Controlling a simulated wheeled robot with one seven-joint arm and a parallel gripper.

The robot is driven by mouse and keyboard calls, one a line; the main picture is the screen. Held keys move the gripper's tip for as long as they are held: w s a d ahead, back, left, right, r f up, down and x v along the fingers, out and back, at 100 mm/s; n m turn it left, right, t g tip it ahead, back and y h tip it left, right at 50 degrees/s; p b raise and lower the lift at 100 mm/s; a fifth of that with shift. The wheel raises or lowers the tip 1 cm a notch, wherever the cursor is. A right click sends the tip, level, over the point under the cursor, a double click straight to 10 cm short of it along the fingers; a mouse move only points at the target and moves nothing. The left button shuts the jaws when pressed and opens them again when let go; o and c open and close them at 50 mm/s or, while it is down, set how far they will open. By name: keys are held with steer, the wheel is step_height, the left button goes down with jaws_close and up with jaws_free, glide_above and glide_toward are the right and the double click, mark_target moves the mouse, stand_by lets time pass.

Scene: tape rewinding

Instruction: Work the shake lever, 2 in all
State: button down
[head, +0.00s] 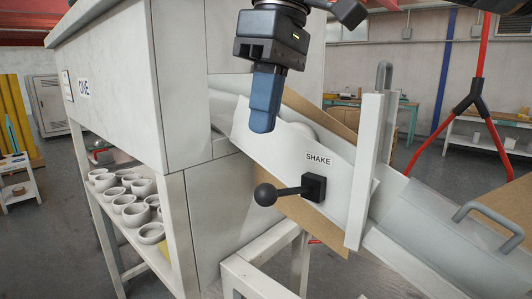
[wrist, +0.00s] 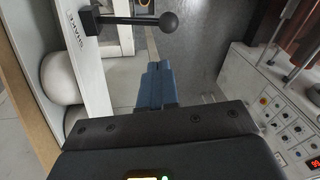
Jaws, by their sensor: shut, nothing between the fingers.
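The shake lever (head: 290,191) is a black arm with a round ball knob, pivoting on a black block under the word SHAKE on a white sloped panel (head: 285,150). In the head view the arm points left and slightly down, its knob at the left end. My gripper (head: 262,128) hangs above the lever with its blue fingers pointing down, shut and empty, apart from the knob. In the wrist view the lever (wrist: 135,20) shows beyond the blue fingertips (wrist: 158,68), with a gap between them.
A shelf of several grey bowls (head: 130,205) stands at the left under a white cabinet (head: 130,90). A white upright post (head: 364,170) rises right of the lever. A chute with a metal handle (head: 490,215) lies at the right. The space left of the knob is clear.

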glide_above(289, 190)
steer(key=s+a, duration=0.2)
steer(key=a, duration=0.1)
step_height(289, 190, down, 5)
steer(key=shift+w+f, duration=0.15)
steer(key=shift+f, duration=0.1)
